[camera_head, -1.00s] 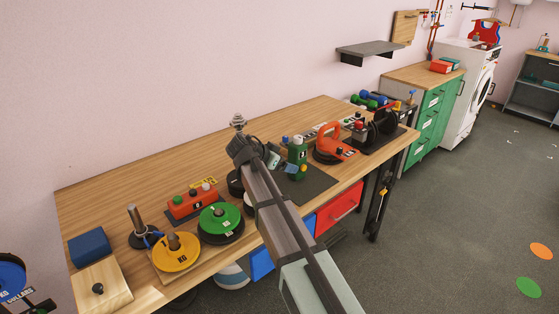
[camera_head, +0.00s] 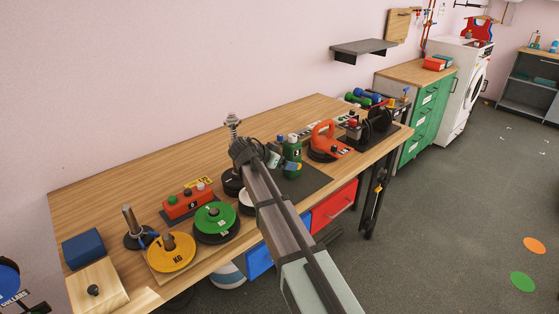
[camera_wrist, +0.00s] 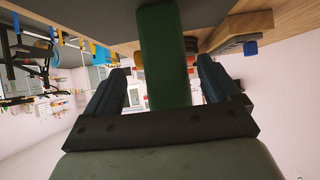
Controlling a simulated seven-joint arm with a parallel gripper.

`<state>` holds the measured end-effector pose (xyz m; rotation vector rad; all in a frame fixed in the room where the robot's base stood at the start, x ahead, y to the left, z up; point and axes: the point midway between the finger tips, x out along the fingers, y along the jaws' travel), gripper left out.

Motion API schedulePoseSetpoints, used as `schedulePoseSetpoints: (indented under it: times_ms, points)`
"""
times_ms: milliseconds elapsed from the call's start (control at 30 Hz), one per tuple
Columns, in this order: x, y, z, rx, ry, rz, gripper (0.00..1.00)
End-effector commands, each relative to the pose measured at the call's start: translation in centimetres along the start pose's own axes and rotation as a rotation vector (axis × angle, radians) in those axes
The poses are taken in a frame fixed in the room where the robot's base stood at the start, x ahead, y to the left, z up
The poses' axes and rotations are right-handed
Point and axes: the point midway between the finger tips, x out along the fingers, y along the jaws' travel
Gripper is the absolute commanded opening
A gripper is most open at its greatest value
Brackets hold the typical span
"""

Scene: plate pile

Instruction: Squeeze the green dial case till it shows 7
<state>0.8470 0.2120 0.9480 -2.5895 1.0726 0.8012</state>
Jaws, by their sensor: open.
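The green dial case (camera_head: 292,152) stands upright on a dark mat on the workbench, with a small pale mark on its face too small to read surely. In the wrist view the green case (camera_wrist: 164,55) rises between the two dark fingers of my gripper (camera_wrist: 163,85). Gaps show on both sides of it, so the fingers are apart and not pressed on it. In the head view my gripper (camera_head: 283,161) is at the case, and the fingers hide part of it.
An orange kettlebell-like thing (camera_head: 329,138) stands close to the right of the case. A red box with buttons (camera_head: 187,203), a green weight plate (camera_head: 214,217) and a yellow plate (camera_head: 170,252) sit to the left. The rear of the bench (camera_head: 150,170) is clear.

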Motion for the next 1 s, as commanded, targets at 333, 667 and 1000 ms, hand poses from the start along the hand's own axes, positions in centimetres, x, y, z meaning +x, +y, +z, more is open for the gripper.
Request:
schedulePoseSetpoints:
  times_ms: [333, 667, 1000]
  points:
    - [2.3, 0.0, -0.1, 0.001, 0.0, 0.001, 0.89]
    - [3.9, 0.0, 0.0, 0.0, 0.0, 0.001, 0.89]
    - [4.2, 0.0, 0.0, 0.001, 0.0, 0.001, 0.89]
